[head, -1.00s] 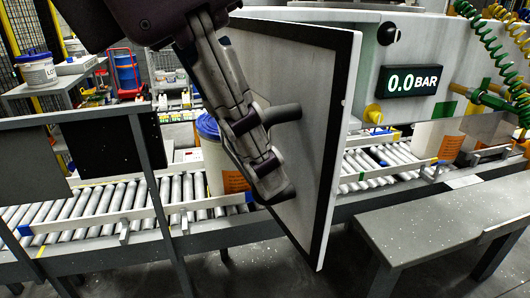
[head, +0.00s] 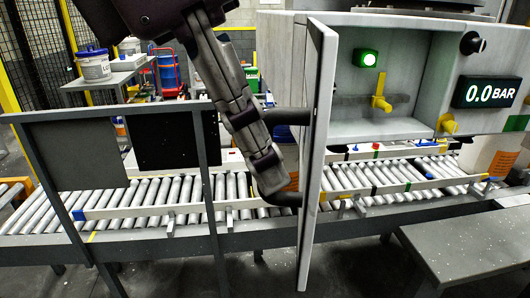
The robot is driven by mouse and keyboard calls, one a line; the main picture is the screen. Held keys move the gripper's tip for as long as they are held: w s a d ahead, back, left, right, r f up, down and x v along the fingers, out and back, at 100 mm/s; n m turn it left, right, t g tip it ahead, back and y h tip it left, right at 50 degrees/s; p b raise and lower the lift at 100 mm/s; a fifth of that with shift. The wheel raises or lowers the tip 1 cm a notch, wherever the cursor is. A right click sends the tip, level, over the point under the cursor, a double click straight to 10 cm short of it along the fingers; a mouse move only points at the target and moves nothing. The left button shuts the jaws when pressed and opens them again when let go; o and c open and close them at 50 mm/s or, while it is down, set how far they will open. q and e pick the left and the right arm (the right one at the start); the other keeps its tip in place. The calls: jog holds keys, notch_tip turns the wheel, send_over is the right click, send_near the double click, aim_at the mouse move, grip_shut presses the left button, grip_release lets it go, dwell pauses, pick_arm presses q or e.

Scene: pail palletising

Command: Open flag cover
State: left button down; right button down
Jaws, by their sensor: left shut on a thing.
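The flag cover, a flat pale panel (head: 318,140), stands swung open, seen nearly edge-on in the head view. Behind it the grey cabinet (head: 395,75) shows its open recess, with a lit green light (head: 368,58) and a yellow lever (head: 380,102) inside. My left gripper (head: 268,175) is shut on the cover's dark handle (head: 288,117), on the panel's left side. The fingers hide part of the handle. My right gripper is not in view.
A roller conveyor (head: 150,192) runs across below the cabinet. A pressure display (head: 486,91) reads 0.0 BAR at the right. A grey table (head: 470,240) stands at the lower right. Grey and black panels on a frame (head: 75,155) stand at the left.

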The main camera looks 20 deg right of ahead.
pick_arm(q)
jog(key=shift+r, duration=0.1)
jog(key=c, duration=2.3)
grip_release()
jog(key=shift+o, duration=1.4)
jog(key=shift+w+d, duration=0.15)
jog(key=shift+w, duration=0.05)
jog(key=shift+s, duration=0.1)
jog(key=v, duration=1.2)
